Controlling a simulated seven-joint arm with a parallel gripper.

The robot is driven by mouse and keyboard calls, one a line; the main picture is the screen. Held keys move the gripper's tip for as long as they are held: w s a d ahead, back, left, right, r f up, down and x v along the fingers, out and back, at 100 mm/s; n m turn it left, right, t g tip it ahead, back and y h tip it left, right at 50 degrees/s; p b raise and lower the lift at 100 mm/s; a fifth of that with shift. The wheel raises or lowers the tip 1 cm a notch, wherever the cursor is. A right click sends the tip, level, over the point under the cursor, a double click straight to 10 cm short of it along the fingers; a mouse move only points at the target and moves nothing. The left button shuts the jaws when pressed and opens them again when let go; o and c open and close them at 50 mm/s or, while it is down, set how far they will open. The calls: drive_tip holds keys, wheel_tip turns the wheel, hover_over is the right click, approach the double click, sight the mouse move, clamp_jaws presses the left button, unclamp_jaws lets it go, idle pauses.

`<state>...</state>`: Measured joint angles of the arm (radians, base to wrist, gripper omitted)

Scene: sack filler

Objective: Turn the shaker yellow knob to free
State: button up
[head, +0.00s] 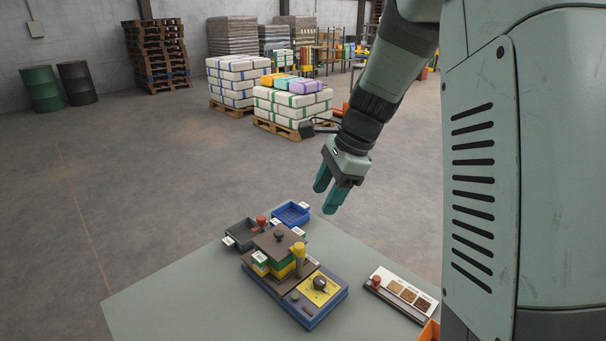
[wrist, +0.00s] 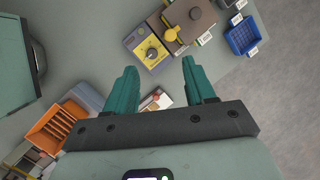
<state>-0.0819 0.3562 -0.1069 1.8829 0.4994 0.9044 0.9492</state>
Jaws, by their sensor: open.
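The shaker (head: 318,315) is a blue-based machine on the table, with stacked yellow, green and brown parts. Its yellow knob (head: 298,248) stands on a post beside the brown top; in the wrist view the yellow knob (wrist: 171,35) shows from above with a short arm. A yellow panel (head: 308,294) with a dark round dial (head: 320,283) is at its front right; the panel also shows in the wrist view (wrist: 140,47). I cannot read the knob's setting. My gripper (head: 326,201) is open and empty, above and behind the shaker, apart from it.
A blue tray (head: 291,213) and a dark tray (head: 240,234) with a red knob (head: 261,221) sit behind the shaker. A white sample board (head: 400,294) with a red knob lies right. An orange bin (wrist: 57,126) is near. The air around my gripper is clear.

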sight(300, 245)
drive_tip(key=w+a+f+m, duration=0.1)
drive_tip(key=f, duration=0.4)
drive_tip(key=w+a+f+m, duration=0.1)
drive_tip(key=a+f, duration=0.1)
drive_tip(key=f, duration=0.4)
drive_tip(key=w+a+f+m, duration=0.1)
drive_tip(key=w+a+f, duration=0.1)
drive_tip(key=f, duration=0.4)
drive_tip(key=shift+g, duration=0.4)
drive_tip(key=shift+c, duration=0.3)
clamp_jaws()
